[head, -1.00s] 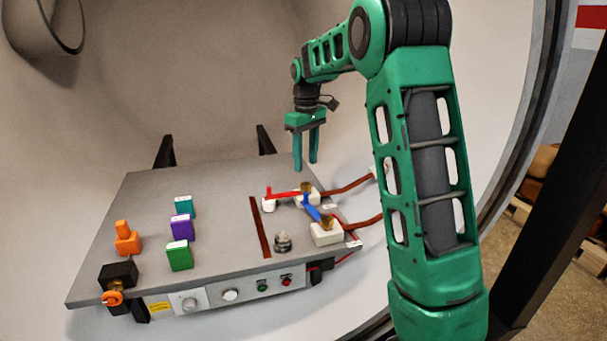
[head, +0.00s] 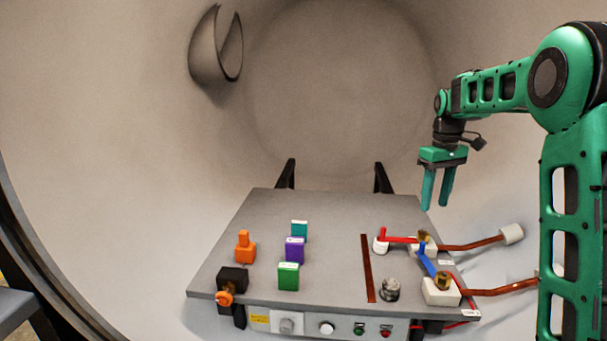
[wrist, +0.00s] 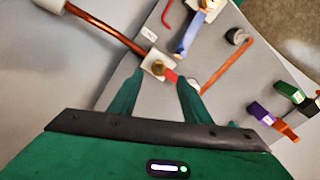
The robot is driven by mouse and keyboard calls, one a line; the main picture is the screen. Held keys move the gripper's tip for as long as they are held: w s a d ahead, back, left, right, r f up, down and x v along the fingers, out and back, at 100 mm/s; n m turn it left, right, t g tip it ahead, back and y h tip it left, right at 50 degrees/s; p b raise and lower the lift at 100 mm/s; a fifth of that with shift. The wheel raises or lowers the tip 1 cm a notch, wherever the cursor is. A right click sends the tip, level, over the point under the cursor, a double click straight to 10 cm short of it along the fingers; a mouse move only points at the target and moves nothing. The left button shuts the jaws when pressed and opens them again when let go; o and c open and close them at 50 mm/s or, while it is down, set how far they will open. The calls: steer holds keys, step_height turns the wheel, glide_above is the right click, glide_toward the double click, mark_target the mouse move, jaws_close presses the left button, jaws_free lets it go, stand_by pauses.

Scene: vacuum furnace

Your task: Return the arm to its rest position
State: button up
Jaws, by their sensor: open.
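My green gripper (head: 437,188) hangs from my arm at the right of the head view, fingers pointing down, open and empty. It is above the back right of the grey table (head: 335,210), over the red-handled and blue-handled pieces. In the wrist view my two fingers (wrist: 155,98) are spread apart. A white block with a brass knob (wrist: 155,66) and a red bar (wrist: 171,76) appear between and beyond them. I cannot tell the exact height of the gripper above them.
Orange (head: 244,248), teal (head: 299,230), purple (head: 294,250) and green (head: 288,276) blocks stand on the table's left. A blue handle (head: 427,262), a silver knob (head: 390,290) and copper rods (head: 478,245) are at the right. The curved chamber wall (head: 120,150) surrounds the table.

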steer(key=s+d+m, duration=0.1)
steer(key=s+m, duration=0.4)
steer(key=s, duration=1.6)
steer(key=s+a+f+m, duration=0.1)
steer(key=s+f, duration=0.3)
steer(key=s, duration=0.6)
steer(key=s+a+f+m, duration=0.1)
steer(key=s+f+m, duration=0.2)
steer(key=s, duration=0.7)
steer(key=shift+f+m, duration=0.4)
steer(key=shift+f, duration=0.05)
steer(key=shift+w+f, duration=0.25)
steer(key=shift+w, duration=0.35)
